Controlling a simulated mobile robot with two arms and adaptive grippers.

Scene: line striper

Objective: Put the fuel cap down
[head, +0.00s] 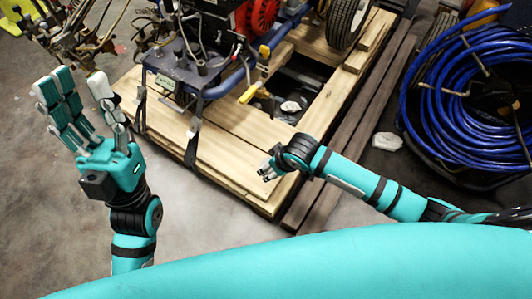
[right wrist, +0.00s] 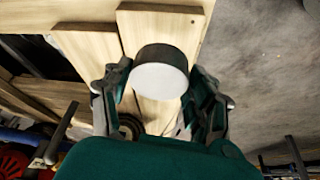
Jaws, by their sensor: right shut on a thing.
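The fuel cap (right wrist: 160,72) is a short dark cylinder with a pale flat face. In the right wrist view it sits between the two fingers of my right gripper (right wrist: 159,82), which is shut on it. In the head view my right gripper (head: 268,170) is over the front right part of the wooden pallet (head: 237,121). The cap is hard to make out there, and I cannot tell its height above the boards. My left gripper (head: 80,98) is raised at the left with fingers spread, open and empty.
The line striper (head: 190,75), with its engine, hoses and wheel (head: 347,20), stands on the pallet behind my right gripper. Bare boards lie at the pallet's front. A blue coiled hose (head: 470,100) is at the right.

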